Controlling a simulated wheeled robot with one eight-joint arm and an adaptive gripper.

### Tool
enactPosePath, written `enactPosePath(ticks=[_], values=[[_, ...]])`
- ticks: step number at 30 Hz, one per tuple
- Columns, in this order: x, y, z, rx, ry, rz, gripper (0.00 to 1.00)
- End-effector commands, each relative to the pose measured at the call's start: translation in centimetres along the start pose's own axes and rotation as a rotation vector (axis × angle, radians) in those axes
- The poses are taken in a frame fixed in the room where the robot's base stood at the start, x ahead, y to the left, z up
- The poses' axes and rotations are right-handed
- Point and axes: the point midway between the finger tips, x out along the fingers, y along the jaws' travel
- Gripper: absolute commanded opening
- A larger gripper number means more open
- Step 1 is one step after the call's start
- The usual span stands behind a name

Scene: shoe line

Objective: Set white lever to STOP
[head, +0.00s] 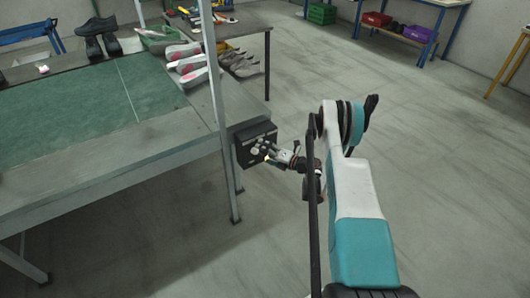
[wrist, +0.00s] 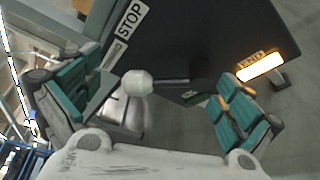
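The white lever shows in the wrist view as a round white knob (wrist: 137,83) on a dark rod that runs right to the dark control box (wrist: 195,35). A STOP label (wrist: 132,18) is on the box above the knob, with a smaller label beneath it. In the head view the box (head: 243,155) hangs on the table's right end, and my gripper (head: 272,157) is close in front of it. In the wrist view my gripper (wrist: 165,88) is open, its teal-padded fingers apart, with the knob between them, nearer the left finger. Contact is not clear.
A lit orange sign (wrist: 262,66) is on the box, right of the lever. The green-topped table (head: 75,115) holds shoes and pale soles (head: 190,62). A thin metal post (head: 212,75) rises beside the box. The floor at right is open.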

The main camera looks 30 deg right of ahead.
Motion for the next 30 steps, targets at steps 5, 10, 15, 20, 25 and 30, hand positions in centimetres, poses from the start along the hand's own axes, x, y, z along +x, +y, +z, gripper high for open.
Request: enactPosePath(ticks=[5,10,15,20,25,30], values=[[-0.1,0.0,0.1,-0.001,-0.002,-0.002,0.99],[-0.4,1.5,0.7,-0.001,-0.001,-0.002,0.99],[-0.7,4.2,1.7,-0.001,0.000,-0.001,0.99],[-1.0,6.6,2.6,0.000,0.001,0.000,0.99],[-1.2,8.4,3.3,0.000,0.002,0.000,0.99],[-1.3,9.1,3.6,0.000,0.002,0.001,0.99]])
